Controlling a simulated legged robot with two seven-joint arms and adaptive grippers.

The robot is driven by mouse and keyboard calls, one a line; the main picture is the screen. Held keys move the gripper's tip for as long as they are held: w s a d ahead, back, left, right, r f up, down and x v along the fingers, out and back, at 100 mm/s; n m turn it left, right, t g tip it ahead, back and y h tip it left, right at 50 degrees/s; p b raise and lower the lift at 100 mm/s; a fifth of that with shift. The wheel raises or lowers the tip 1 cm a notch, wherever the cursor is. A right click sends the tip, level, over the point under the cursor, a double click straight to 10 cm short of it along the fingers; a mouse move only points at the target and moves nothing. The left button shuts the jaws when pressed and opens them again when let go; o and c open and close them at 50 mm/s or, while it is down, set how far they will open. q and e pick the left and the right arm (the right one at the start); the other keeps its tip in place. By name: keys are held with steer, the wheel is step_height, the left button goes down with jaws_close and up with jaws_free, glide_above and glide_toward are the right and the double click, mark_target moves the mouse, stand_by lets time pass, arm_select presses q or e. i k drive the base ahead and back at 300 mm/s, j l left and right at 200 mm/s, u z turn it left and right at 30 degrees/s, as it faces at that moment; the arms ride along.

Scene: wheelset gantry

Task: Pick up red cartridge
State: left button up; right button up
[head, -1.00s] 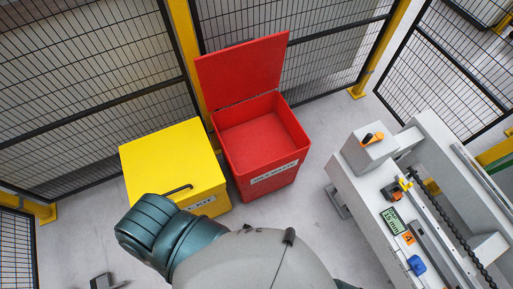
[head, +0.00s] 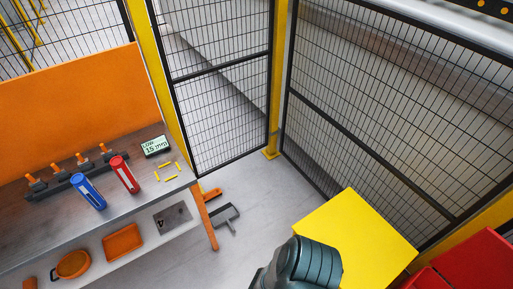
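The red cartridge (head: 125,175) stands on the workbench (head: 149,189) at the left of the head view. A blue cartridge (head: 88,191) stands close to its left. Both have a pale label strip on the side. A teal and grey part of my own arm shows at the bottom centre, well to the right of the bench and apart from the cartridges. Neither of my grippers is in view.
A dark rack with orange clamps (head: 73,179) lies behind the cartridges. A small display (head: 155,146) and yellow strips (head: 168,173) are to the right. An orange bin (head: 123,243) sits below. A yellow box (head: 357,235) and red box (head: 477,262) stand right. Mesh fencing (head: 222,100) closes the back.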

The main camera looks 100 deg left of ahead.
mark_target(119, 165)
steer(key=u, duration=5.35)
